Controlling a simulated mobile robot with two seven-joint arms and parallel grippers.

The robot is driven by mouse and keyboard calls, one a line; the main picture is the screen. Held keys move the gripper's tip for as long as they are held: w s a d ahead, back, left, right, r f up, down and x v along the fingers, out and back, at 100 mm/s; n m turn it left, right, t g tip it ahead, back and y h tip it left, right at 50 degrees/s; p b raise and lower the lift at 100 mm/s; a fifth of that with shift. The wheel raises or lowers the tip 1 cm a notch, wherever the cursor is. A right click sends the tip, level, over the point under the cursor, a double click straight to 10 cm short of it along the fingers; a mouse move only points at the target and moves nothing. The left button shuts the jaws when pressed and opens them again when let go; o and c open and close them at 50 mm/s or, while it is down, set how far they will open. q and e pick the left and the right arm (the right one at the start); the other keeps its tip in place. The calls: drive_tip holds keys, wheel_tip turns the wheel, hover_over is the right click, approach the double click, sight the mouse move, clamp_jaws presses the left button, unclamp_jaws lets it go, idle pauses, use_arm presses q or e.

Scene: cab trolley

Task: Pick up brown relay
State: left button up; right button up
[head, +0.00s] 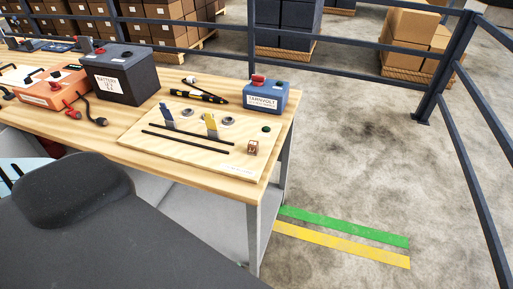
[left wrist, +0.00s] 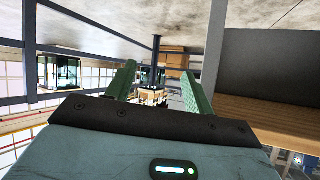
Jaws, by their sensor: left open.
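The brown relay (head: 252,147) is a small brown cube with light markings on its front. It stands upright near the right front corner of a pale wooden board (head: 170,147) on the workbench. My left gripper (left wrist: 158,88) shows in the left wrist view with its two green fingers apart and nothing between them. The relay does not show in that view. My left gripper's fingers cannot be made out in the head view, and my right gripper is in neither view.
On the bench (head: 233,190) are a blue Tarnvolt box (head: 266,98), a dark battery (head: 125,77) and an orange charger (head: 50,88). The board also holds a yellow piece (head: 211,124), grey rings and black rods. A railing (head: 441,65) stands right; floor between is clear.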

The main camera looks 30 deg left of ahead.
use_arm(q)
drive_tip(key=w+d+r+m+t+h, duration=0.3)
drive_tip(key=w+r+m+t+h, duration=0.1)
drive_tip(key=w+r, duration=0.45)
drive_tip(key=w+d+r+m+g+h+b, duration=0.2)
drive_tip(key=w+d+r+m+h, duration=0.45)
drive_tip(key=r+m+h, duration=0.35)
drive_tip(key=m+g+y+b, duration=0.4)
drive_tip(key=m+g+y, duration=0.5)
drive_tip(key=m+y, duration=0.7)
approach(253, 143)
wheel_tip(253, 143, down, 2)
drive_tip(key=w+d+n+y, duration=0.1)
drive_tip(key=d+n+y, duration=0.1)
drive_tip(key=shift+x, duration=1.5)
drive_tip(key=shift+a+x, duration=0.15)
drive_tip(key=shift+x, duration=1.15)
drive_tip(key=shift+a+x, duration=0.1)
drive_tip(key=shift+x, duration=1.2)
drive_tip(key=shift+s, duration=0.15)
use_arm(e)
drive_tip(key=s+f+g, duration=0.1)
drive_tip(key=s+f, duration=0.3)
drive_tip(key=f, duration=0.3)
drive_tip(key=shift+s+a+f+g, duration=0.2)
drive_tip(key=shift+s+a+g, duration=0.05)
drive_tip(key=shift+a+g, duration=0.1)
